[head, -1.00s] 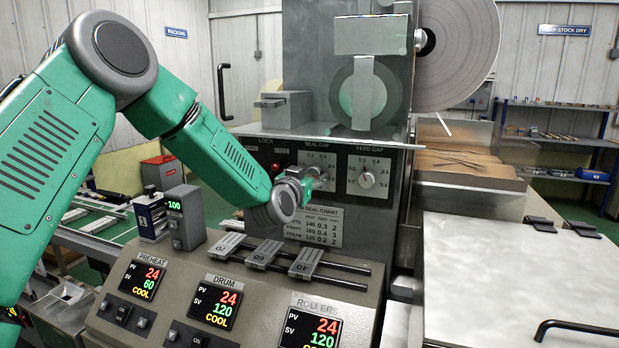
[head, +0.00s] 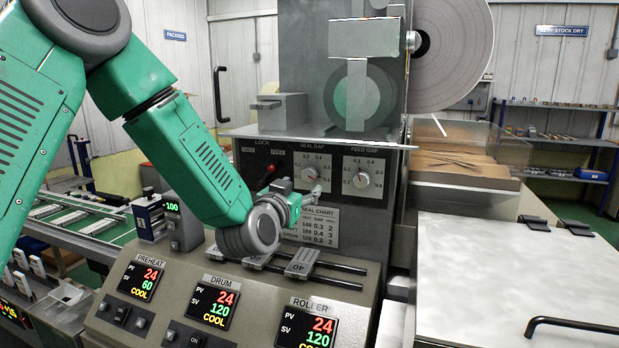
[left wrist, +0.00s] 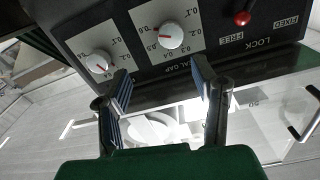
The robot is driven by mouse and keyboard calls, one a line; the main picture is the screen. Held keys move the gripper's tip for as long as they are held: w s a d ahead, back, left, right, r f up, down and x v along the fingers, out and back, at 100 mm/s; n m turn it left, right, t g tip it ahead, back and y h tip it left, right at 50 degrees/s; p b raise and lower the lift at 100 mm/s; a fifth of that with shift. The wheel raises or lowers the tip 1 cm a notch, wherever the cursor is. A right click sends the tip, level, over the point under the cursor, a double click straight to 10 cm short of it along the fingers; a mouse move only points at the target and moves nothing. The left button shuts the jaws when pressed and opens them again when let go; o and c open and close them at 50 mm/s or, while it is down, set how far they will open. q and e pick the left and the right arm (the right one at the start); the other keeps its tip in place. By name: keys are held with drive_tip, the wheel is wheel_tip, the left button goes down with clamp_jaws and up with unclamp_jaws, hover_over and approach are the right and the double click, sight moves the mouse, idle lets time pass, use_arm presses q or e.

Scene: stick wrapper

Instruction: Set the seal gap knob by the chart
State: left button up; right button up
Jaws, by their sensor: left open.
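The seal gap knob (head: 310,174) is a round light knob on a pale dial plate on the dark panel; it also shows in the left wrist view (left wrist: 171,35) with a small red mark. Its exact setting is hard to read. The seal chart (head: 318,226) is a white plate below the dials, its left edge partly hidden by my arm; gap values 0.3, 0.4 and 0.2 show. My left gripper (head: 306,196) is open and empty, just below and left of the knob and apart from it. In the left wrist view its fingers (left wrist: 164,88) stand wide apart.
The feed gap knob (head: 362,180) is right of the seal gap knob. A red lock lever (head: 270,169) is to its left. A clear shelf (head: 310,137) juts out above the panel. Sliding blocks on rails (head: 303,262) lie below, above the temperature displays (head: 214,302).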

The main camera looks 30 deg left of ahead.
use_arm(q)
drive_tip(key=s+d, duration=0.1)
drive_tip(key=s, duration=0.1)
drive_tip(key=n+t+y+b, duration=0.2)
drive_tip(key=t+b, duration=0.2)
drive_tip(key=b, duration=0.8)
approach(309, 178)
drive_tip(key=p+x, duration=0.1)
drive_tip(key=x, duration=0.9)
drive_tip(key=shift+d+r+p, duration=0.1)
drive_tip(key=shift+d+p, duration=0.05)
drive_tip(key=shift+p, duration=0.25)
drive_tip(key=shift+w+a, duration=0.2)
drive_tip(key=shift+a, duration=0.5)
drive_tip(key=shift+d, duration=0.35)
drive_tip(key=c, duration=0.9)
drive_tip(key=shift+d, duration=0.15)
drive_tip(key=shift+c, duration=1.3)
use_arm(e)
wheel_tip(309, 178, down, 10)
drive_tip(key=shift+w+a, duration=0.35)
